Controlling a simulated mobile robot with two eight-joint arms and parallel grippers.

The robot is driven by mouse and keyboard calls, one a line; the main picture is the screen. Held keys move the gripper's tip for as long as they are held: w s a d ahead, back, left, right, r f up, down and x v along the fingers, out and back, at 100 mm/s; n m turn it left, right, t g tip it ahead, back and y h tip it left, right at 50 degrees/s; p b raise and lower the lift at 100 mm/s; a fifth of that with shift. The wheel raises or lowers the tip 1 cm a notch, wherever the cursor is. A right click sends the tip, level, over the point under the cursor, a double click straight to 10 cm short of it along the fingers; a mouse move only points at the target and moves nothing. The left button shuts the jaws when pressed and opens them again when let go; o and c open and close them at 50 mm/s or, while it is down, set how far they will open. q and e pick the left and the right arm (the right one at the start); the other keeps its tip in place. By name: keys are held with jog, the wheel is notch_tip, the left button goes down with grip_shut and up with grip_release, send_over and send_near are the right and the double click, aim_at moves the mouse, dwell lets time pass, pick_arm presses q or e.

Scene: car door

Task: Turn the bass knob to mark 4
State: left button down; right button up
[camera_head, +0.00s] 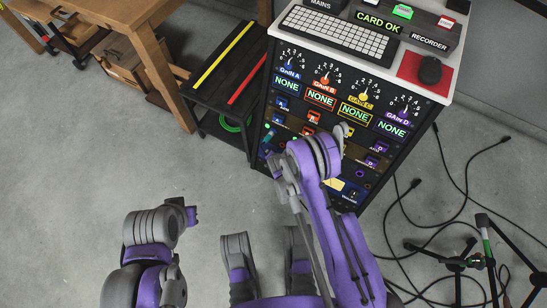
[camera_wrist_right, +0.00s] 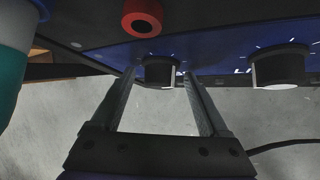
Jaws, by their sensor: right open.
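The rack front (camera_head: 318,92) carries several knobs and NONE displays; I cannot read a bass label. In the wrist view, a dark knob with a white face (camera_wrist_right: 160,72) stands on a blue panel area (camera_wrist_right: 215,52). My right gripper (camera_wrist_right: 158,76) is open, its fingertips on either side of this knob; I cannot tell whether they touch it. Another similar knob (camera_wrist_right: 279,68) with white marks around it sits to the right. My right arm hides the lower rack in the head view.
A teal and white part (camera_wrist_right: 14,60) is at the wrist view's left edge. Cables and stands (camera_head: 455,262) occupy the floor at right.

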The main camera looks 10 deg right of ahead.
jog(key=p+v, duration=0.2)
jog(key=v, duration=0.8)
jog(key=shift+s+r+p, duration=0.15)
jog(key=shift+r+p, duration=0.15)
jog(key=w+a+n+g+h, duration=0.3)
jog(key=a, duration=0.1)
jog(key=shift+h, duration=0.3)
jog(key=b+x, duration=0.2)
jog(key=x, duration=0.8)
jog(key=shift+s+b, duration=0.15)
jog(key=shift+b, duration=0.2)
jog(key=shift+c, duration=0.2)
grip_shut()
jog(key=shift+d, duration=0.1)
